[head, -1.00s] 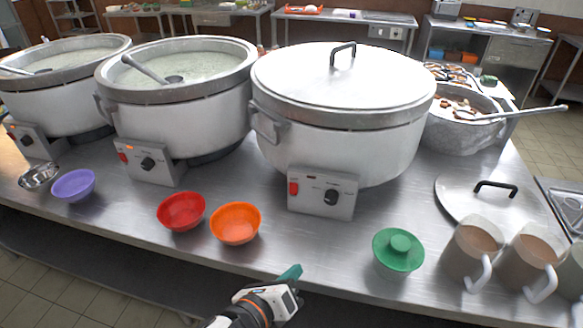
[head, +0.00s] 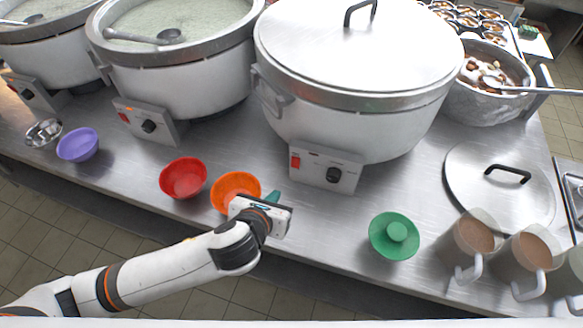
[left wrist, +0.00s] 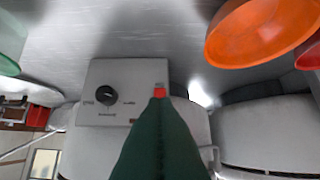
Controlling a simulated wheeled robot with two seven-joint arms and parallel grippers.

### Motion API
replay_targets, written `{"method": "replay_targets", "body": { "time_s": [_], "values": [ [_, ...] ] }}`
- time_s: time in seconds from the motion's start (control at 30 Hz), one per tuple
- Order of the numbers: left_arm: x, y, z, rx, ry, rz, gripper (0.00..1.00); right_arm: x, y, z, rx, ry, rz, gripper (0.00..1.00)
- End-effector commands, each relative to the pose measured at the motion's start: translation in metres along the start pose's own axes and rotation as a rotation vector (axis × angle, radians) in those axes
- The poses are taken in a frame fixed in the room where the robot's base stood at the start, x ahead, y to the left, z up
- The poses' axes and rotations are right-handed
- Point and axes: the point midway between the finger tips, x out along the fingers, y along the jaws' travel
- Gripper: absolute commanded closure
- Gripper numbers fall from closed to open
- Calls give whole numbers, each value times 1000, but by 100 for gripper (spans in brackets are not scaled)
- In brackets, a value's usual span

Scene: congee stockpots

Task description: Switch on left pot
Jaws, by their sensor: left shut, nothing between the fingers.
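Three big pots stand in a row: a far left one (head: 45,55), a middle one (head: 190,85), both open with pale congee and a ladle, and a right one (head: 345,125) under a lid. The right pot's control box (head: 316,180) has a red switch (head: 295,161) and a black knob (head: 333,175). My left gripper (head: 273,197) is shut and empty, in front of and below that box, beside the orange bowl. In the left wrist view its green fingers (left wrist: 160,125) point at the red switch (left wrist: 160,92); contact cannot be told. My right gripper is out of view.
An orange bowl (head: 236,187), red bowl (head: 183,176) and purple bowl (head: 78,144) stand along the front. A green bowl (head: 394,236), loose lid (head: 475,190) and mugs (head: 474,240) are at right. Bare steel counter lies between the orange and green bowls.

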Motion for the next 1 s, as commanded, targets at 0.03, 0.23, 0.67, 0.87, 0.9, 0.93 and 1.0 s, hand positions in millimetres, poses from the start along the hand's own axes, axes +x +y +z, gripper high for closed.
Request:
{"method": "replay_targets", "body": {
  "time_s": [0.03, 0.23, 0.67, 0.87, 0.9, 0.93, 1.0],
  "values": [
    [3, 0, 0, -1, 0, -1, 100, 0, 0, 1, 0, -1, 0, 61],
    [32, 0, -1, -2, -1, -1, 100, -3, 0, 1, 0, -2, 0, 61],
    [110, 1, -10, -2, 2, 0, 100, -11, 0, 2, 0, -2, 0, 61],
    [128, 0, -18, -2, 0, 1, 100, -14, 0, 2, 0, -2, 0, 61],
    [130, 0, -18, -1, 0, 1, 100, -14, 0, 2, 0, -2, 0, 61],
    [131, 0, -19, -2, 1, 1, 100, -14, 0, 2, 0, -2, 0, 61],
    [133, 0, -20, -2, 1, 2, 100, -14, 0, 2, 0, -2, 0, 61]
  ]
}}
